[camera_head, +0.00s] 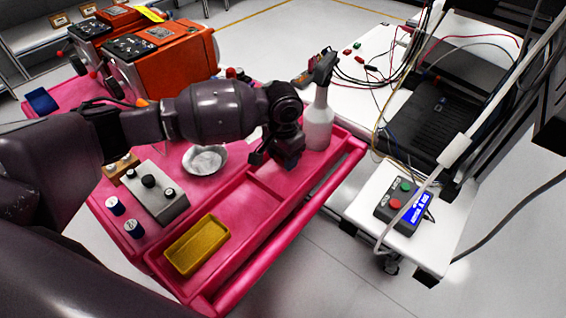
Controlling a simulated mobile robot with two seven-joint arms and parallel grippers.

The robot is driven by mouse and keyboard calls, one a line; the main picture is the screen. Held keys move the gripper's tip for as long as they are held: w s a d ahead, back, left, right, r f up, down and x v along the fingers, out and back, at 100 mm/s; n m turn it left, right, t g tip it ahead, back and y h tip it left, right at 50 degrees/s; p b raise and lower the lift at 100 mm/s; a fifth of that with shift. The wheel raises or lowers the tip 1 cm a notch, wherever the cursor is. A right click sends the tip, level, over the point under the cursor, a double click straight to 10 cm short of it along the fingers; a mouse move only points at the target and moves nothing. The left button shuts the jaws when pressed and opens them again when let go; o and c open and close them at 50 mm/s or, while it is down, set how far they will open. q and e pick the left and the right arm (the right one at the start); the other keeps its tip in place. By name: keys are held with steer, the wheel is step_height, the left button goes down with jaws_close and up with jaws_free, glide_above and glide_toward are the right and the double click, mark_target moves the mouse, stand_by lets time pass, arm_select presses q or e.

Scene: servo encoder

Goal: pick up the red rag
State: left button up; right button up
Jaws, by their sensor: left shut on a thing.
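My left gripper (273,160) points down over the back part of the pink cart's tray (232,227), just left of a white spray bottle (318,127). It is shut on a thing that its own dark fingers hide. I cannot make out the red rag apart from the pink-red tray around the fingers. My right gripper is not in view.
A yellow bin (197,245) sits in the tray's front part. A white bowl (205,160) and a grey knob box (153,192) stand on the cart. Orange machines (165,65) are behind. A white cart (408,245) with a button box (403,207) stands right.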

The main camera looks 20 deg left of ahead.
arm_select(q)
step_height(320, 180, up, 16)
steer(key=p, duration=0.2)
steer(key=shift+r, duration=0.2)
steer(key=shift+o, duration=0.8)
steer(key=shift+f, duration=0.1)
steer(key=shift+c, duration=0.5)
